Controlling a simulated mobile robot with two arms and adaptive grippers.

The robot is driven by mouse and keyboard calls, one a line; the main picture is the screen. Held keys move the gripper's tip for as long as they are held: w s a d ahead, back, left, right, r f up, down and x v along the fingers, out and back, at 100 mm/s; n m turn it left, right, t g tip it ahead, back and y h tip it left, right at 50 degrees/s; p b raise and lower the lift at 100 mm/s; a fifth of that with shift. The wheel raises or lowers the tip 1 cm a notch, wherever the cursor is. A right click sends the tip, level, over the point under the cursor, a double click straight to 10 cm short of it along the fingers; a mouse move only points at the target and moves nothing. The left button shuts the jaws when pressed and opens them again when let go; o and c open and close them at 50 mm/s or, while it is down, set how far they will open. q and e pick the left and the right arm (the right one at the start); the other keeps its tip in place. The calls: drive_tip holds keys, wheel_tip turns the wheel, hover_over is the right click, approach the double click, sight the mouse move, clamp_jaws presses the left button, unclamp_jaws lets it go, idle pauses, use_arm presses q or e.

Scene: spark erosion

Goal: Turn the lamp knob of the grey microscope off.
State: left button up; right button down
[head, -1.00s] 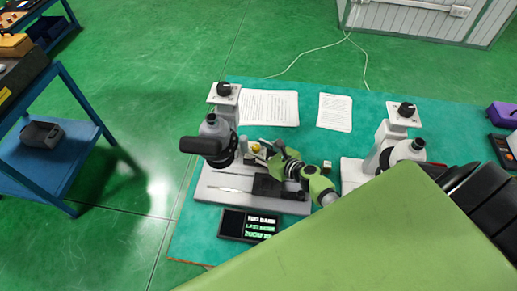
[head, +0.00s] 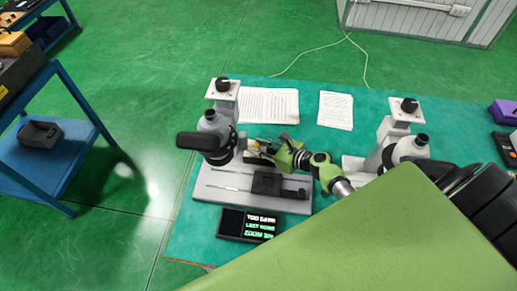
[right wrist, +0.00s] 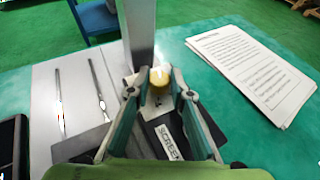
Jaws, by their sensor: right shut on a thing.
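The grey microscope (head: 238,182) stands at the left of the teal table in the head view, with a pale column and a dark eyepiece end. My right gripper (right wrist: 160,84) is shut on this knob, one finger on each side. In the head view my right gripper (head: 262,152) reaches in from the right beside the column and largely hides the knob. My left gripper is not in view.
A dark display (head: 246,225) with lit text stands in front of the microscope. Printed sheets (head: 268,106) lie behind it. A second microscope (head: 388,145) stands to the right, partly behind my arm.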

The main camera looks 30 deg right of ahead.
drive_tip(key=n+g+y+b, duration=0.2)
drive_tip(key=n+b, duration=0.1)
drive_tip(key=b, duration=0.2)
drive_tip(key=n+g+y+b, duration=0.2)
drive_tip(key=n+g+b, duration=0.1)
drive_tip(key=b, duration=0.3)
drive_tip(key=w+d+n+g+y+b, duration=0.1)
drive_tip(key=n+g+y+b, duration=0.1)
drive_tip(key=b, duration=0.3)
drive_tip(key=shift+f+n+g+y, duration=0.3)
drive_tip(key=shift+n+g+y, duration=0.1)
drive_tip(key=shift+n+y, duration=0.25)
drive_tip(key=shift+r+n+g+b, duration=0.2)
drive_tip(key=shift+n+g+b, duration=0.4)
drive_tip(key=shift+b, duration=0.45)
drive_tip(key=shift+a, duration=0.1)
drive_tip(key=c, duration=1.8)
unclamp_jaws()
drive_tip(key=shift+d+r, duration=0.2)
drive_tip(key=shift+d, duration=0.1)
drive_tip(key=v, duration=0.6)
drive_tip(key=shift+s+d, duration=0.15)
drive_tip(key=shift+d, duration=0.25)
drive_tip(key=shift+y, duration=0.25)
